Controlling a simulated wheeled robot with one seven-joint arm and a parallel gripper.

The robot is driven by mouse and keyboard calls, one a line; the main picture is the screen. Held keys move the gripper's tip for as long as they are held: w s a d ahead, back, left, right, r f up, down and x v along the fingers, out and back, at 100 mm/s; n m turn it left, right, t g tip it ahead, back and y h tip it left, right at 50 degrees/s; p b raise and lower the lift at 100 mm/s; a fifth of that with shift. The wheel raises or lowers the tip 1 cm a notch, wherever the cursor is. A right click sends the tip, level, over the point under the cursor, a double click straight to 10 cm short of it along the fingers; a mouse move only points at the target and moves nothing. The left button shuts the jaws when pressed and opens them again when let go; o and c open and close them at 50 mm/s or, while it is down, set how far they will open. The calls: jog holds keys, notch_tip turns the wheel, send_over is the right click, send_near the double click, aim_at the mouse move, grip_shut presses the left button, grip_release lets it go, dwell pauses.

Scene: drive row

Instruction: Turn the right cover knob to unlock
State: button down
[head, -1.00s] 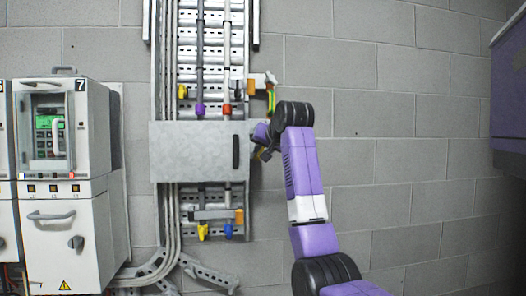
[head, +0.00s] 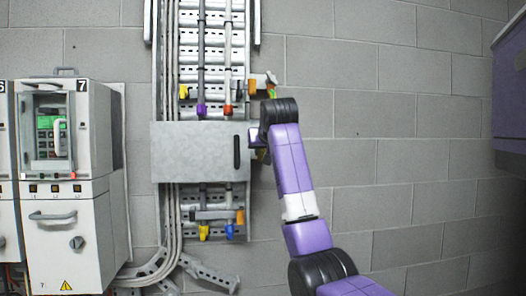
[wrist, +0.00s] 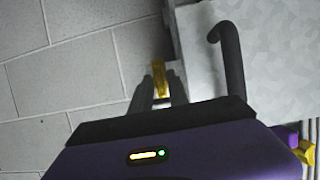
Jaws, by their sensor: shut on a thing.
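The grey cover (head: 195,153) sits across the vertical cable tray in the head view, with a black bar handle (head: 237,153) near its right edge. In the wrist view the cover (wrist: 270,75) and handle (wrist: 230,60) are at the upper right. A small yellow-gold knob (wrist: 159,77) is beside the cover's edge, between my two dark fingertips. My gripper (wrist: 158,88) is shut on this knob. In the head view my gripper (head: 256,139) is at the cover's right edge; my black wrist link partly hides it, and the knob is not clear there.
Cables with yellow, purple and red ends (head: 202,108) run above the cover, and yellow and blue ends (head: 228,230) below. An orange-ended bracket (head: 262,84) juts out just above my wrist. A cabinet marked 7 (head: 65,180) stands left. The block wall (head: 400,150) at right is clear.

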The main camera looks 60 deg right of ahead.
jog(key=shift+f, duration=0.1)
jog(key=c, duration=1.5)
grip_release()
jog(key=shift+o, duration=0.2)
jog(key=b+v, duration=0.3)
jog(key=v, duration=0.4)
jog(key=shift+s+a+r, duration=0.2)
jog(key=shift+a+r, duration=0.05)
